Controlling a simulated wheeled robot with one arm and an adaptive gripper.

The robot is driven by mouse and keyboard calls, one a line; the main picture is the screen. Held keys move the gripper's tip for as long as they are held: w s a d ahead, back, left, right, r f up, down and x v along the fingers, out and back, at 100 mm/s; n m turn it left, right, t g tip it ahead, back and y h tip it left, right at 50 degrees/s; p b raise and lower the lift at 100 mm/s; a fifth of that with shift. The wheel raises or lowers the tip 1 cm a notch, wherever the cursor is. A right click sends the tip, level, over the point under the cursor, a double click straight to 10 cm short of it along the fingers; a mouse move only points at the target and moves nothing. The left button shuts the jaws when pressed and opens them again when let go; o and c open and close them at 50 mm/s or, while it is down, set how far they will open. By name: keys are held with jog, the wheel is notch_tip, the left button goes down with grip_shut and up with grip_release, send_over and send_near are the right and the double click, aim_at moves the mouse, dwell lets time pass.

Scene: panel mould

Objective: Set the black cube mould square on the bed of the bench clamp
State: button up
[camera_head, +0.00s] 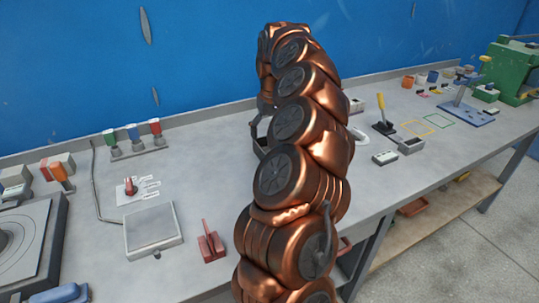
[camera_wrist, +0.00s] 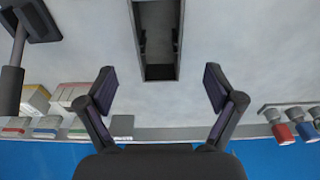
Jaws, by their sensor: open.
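My gripper (camera_wrist: 160,90) is open and empty in the wrist view, its fingers spread wide. Beyond the fingertips, between them in the picture, is an open-topped, grey-walled box with a dark inside (camera_wrist: 158,72), cut off by the top edge. It may be the cube mould; I cannot tell for sure. A blue plate with an upright lever (camera_head: 472,113), at the right back of the bench, looks like the bench clamp. Its bed looks clear, but it is small.
The grey bench (camera_head: 210,170) runs along a blue wall. A black-based lever with a yellow handle (camera_head: 382,119), a small grey box (camera_head: 411,146), and yellow and green marked outlines lie before the blue plate. A green machine (camera_head: 514,70) stands beyond.

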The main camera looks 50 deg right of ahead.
jog(key=shift+w+d+f+p, duration=0.15)
jog(key=shift+f+p, duration=0.15)
jog(key=shift+f, duration=1.15)
jog(key=shift+w+d+f+p, duration=0.1)
jog(key=shift+f+p, duration=0.2)
jog(key=shift+f, duration=1.1)
jog(key=c, duration=1.6)
jog(key=shift+c, duration=0.2)
jog(key=shift+r, duration=0.1)
